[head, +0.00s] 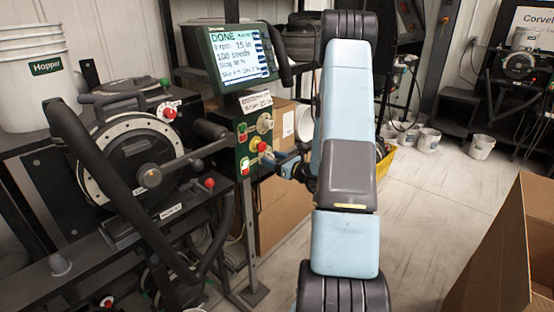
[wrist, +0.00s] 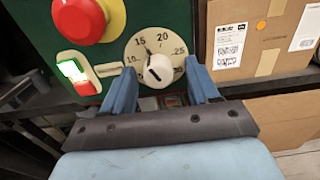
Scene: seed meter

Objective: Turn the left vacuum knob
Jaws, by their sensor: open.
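A white round knob (wrist: 158,70) with a dark pointer mark sits on a cream dial (wrist: 140,48) numbered 10 to 25, on a dark green control panel (head: 243,146). No legible label shows whether this is the left vacuum knob. My gripper (wrist: 163,78) is open, with one blue finger on each side of the knob. I cannot tell whether either finger touches it. In the head view my gripper (head: 284,163) is at the panel's lower right and hides this dial, at least in part. More cream dials (head: 264,123) show higher on the panel.
A red mushroom button (wrist: 84,17) is up and left of the knob, above a green-and-red switch (wrist: 75,72). A screen reading DONE (head: 240,54) stands above the panel. The black seed meter (head: 130,155) is left; cardboard boxes (wrist: 262,48) are behind.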

